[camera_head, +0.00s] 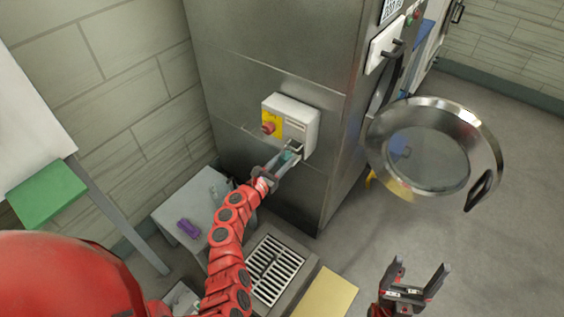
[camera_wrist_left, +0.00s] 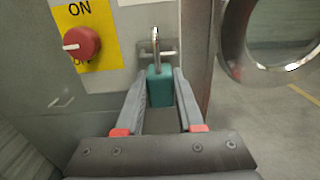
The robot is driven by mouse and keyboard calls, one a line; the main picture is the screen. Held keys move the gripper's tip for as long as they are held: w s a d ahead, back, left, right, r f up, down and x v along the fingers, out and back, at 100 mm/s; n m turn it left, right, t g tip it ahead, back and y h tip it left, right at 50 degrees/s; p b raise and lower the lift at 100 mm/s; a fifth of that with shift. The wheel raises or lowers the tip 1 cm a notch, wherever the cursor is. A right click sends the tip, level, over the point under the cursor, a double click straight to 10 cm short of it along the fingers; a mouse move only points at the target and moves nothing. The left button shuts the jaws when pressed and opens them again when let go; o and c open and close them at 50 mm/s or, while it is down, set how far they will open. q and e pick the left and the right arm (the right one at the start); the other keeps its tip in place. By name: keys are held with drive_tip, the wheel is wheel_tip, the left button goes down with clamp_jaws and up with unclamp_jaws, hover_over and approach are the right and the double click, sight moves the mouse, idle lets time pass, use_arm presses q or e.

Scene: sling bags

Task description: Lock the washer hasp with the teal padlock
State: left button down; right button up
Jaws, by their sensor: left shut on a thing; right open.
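The teal padlock (camera_wrist_left: 159,88) is between the fingers of my left gripper (camera_wrist_left: 160,100), which is shut on its body. It is upright with its metal shackle pointing up. The washer hasp (camera_wrist_left: 171,50) is a metal piece on the white switch box (camera_head: 302,113), right behind the shackle. The shackle overlaps the hasp in the left wrist view; I cannot tell whether it passes through it or is closed. In the head view my left gripper (camera_head: 283,162) reaches the box's lower right and mostly hides the padlock. My right gripper (camera_head: 414,282) is open and empty over the floor.
The box has a red knob (camera_wrist_left: 82,43) on a yellow plate. The washer's round door (camera_head: 480,140) stands open to the right. A grey table (camera_head: 172,212) with a purple item (camera_head: 189,228) is left of my left arm. A floor grate (camera_head: 274,268) lies below.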

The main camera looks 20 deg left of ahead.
use_arm(q)
drive_tip(key=shift+b+x, duration=0.5)
drive_tip(key=shift+x, duration=0.95)
drive_tip(key=shift+f, duration=0.15)
unclamp_jaws()
idle(0.3)
drive_tip(key=shift+s+a, duration=0.1)
